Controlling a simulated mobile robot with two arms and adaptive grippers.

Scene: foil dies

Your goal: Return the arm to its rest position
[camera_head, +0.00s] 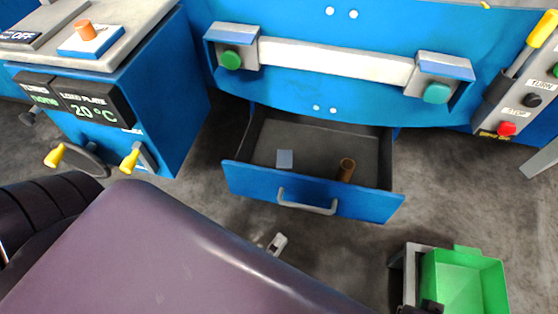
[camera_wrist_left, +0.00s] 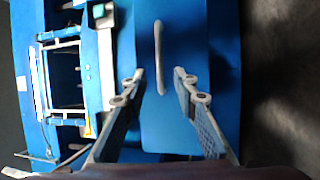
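My left arm crosses the lower left of the head view as a large dark purple link (camera_head: 160,255). It hides most of my left gripper; only a small grey finger part (camera_head: 277,243) shows past its edge, below the drawer. In the left wrist view my left gripper (camera_wrist_left: 160,75) is open, its two fingers apart with nothing between the pads. The handle (camera_wrist_left: 158,57) of the blue drawer lies ahead of the fingertips; the gap to it is hard to judge. The drawer (camera_head: 240,183) stands open in the head view. I see no right gripper.
The drawer holds a grey block (camera_head: 285,159) and a brown cylinder (camera_head: 346,169). A green bin (camera_head: 465,280) stands at lower right. A blue control cabinet (camera_head: 175,125) with yellow-handled valves stands at left. Grey floor (camera_head: 350,250) is open between drawer and bin.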

